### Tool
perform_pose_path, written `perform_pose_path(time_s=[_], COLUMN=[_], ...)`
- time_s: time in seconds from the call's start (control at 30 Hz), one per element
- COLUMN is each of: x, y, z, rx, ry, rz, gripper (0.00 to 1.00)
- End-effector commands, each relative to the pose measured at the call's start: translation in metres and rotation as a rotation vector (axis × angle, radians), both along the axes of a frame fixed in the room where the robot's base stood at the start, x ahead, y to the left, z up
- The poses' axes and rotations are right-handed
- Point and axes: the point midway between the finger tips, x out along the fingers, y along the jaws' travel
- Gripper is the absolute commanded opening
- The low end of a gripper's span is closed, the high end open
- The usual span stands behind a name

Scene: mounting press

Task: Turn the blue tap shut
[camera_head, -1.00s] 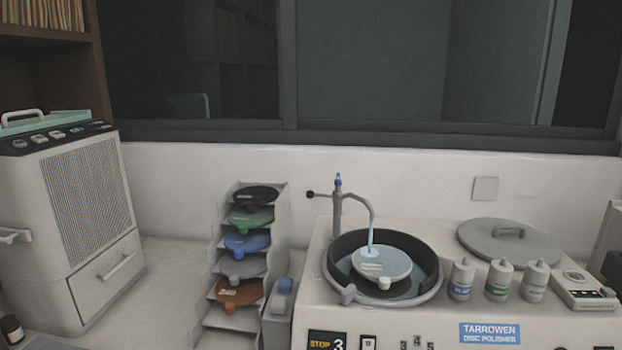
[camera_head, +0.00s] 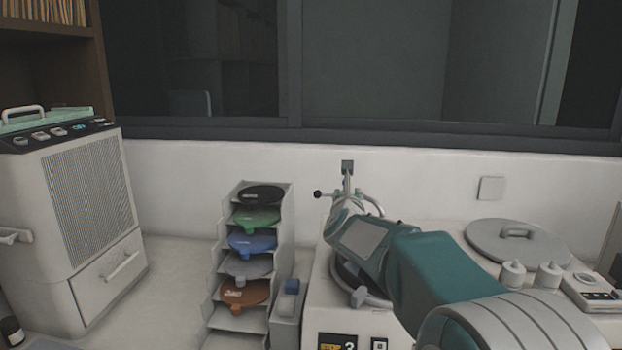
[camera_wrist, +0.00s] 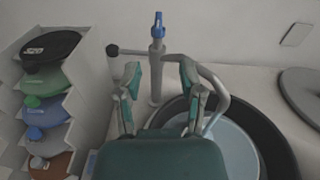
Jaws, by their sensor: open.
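The blue tap (camera_wrist: 158,22) stands on top of a grey post at the back of the disc polisher. A side lever (camera_wrist: 128,51) with a black ball points left from the post, and a curved spout (camera_wrist: 213,88) bends right over the bowl. My gripper (camera_wrist: 163,78) is open and empty, its two fingers on either side of the post in the wrist view, below the blue top. I cannot tell whether they touch it. In the head view my arm hides the blue top and much of the bowl. The water stream cannot be seen now.
The black-rimmed bowl (camera_wrist: 283,157) lies right of the post. A rack (camera_head: 283,225) of coloured discs stands left. A round grey lid (camera_head: 517,238) and several bottles are at right. The white wall is close behind the post.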

Motion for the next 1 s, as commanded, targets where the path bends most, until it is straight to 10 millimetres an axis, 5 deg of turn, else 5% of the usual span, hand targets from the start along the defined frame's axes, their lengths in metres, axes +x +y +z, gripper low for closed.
perform_pose_path(time_s=[0.27, 1.0], x=[0.016, 0.109], y=[-0.007, -0.023], z=[-0.002, -0.002], rx=[0.095, 0.09], ry=[-0.039, -0.038], rz=[-0.034, -0.032], gripper=[0.5, 0.5])
